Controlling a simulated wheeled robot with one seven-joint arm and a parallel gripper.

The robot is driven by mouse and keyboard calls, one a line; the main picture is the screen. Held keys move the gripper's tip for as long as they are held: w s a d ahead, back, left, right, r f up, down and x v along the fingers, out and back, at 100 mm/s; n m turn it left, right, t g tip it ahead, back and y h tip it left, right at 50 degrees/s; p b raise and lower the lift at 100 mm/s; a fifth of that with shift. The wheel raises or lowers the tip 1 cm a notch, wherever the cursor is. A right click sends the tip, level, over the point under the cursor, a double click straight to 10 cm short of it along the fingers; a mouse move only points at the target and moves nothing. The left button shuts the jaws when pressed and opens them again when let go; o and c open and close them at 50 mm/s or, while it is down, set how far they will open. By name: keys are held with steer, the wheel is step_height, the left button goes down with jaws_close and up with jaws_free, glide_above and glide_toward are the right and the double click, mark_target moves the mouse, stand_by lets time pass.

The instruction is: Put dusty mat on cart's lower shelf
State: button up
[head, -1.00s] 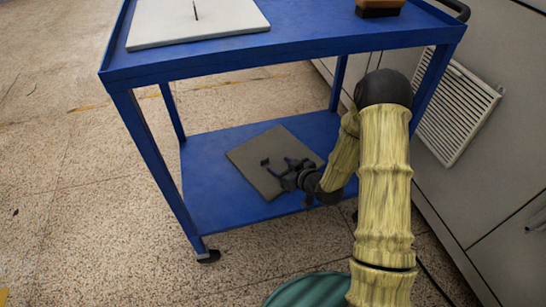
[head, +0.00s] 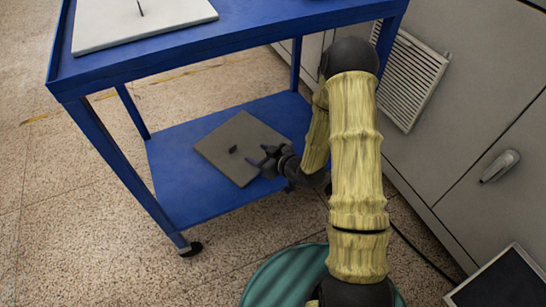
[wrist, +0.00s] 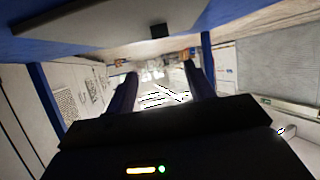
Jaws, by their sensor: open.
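The dusty mat (head: 240,130), a flat grey-brown square with a small dark tab standing on it, lies flat on the cart's blue lower shelf (head: 180,190). My gripper (head: 262,157) is open and empty, low over the mat's right side, with a gap between its fingers and the tab. In the wrist view the fingers (wrist: 160,82) are spread with nothing between them. The mat's edge and tab also show at the top of that view (wrist: 110,22). My wrist hides the mat's right corner.
A white panel (head: 150,22) with a dark tab lies on the cart's top shelf (head: 180,58). The cart's legs stand around the lower shelf. Grey cabinets (head: 445,120) stand close on the right. A dark-faced panel (head: 505,285) is at the lower right. The floor left of the cart is clear.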

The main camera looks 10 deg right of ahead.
steer(key=s+d+r+m+g+h, duration=0.4)
steer(key=s+d+r+h, duration=0.25)
steer(key=d+r, duration=0.25)
steer(key=s+r+m+g+h, duration=0.1)
steer(key=s+r+m+g, duration=0.2)
steer(key=s+r, duration=0.3)
steer(key=s, duration=0.5)
steer(key=shift+s+d+m+g+h, duration=0.2)
steer(key=shift+m+g+h, duration=0.15)
steer(key=shift+m+g, duration=0.05)
steer(key=shift+d, duration=0.1)
steer(key=shift+r, duration=0.15)
